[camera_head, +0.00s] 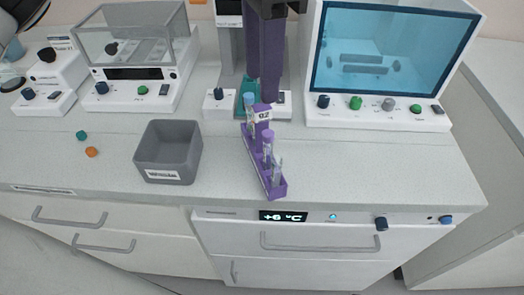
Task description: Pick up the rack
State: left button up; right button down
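The purple rack (276,187) stands on the light counter near its front edge. It is long and narrow, carries a label reading 02 on its raised middle, and holds several tubes with blue or purple caps. My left gripper (264,100) comes down from the top of the view, with a black body and long dark purple fingers. Its fingertips are at the rack's label, by the far half of the rack. I cannot tell whether they touch or grip it. My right gripper is not in view.
A grey open bin (168,177) stands left of the rack. Teal and orange caps (92,152) lie further left. Behind are a balance with a glass case (130,90), a device behind my gripper, and a blue-windowed cabinet (385,60). The counter right of the rack is clear.

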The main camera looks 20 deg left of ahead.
aim_at(262, 106)
pick_arm(q)
notch_tip(262, 106, down, 5)
jog(key=shift+w+f+p, duration=0.1)
jog(key=shift+f+p, duration=0.05)
jog(key=shift+p, duration=0.25)
grip_shut()
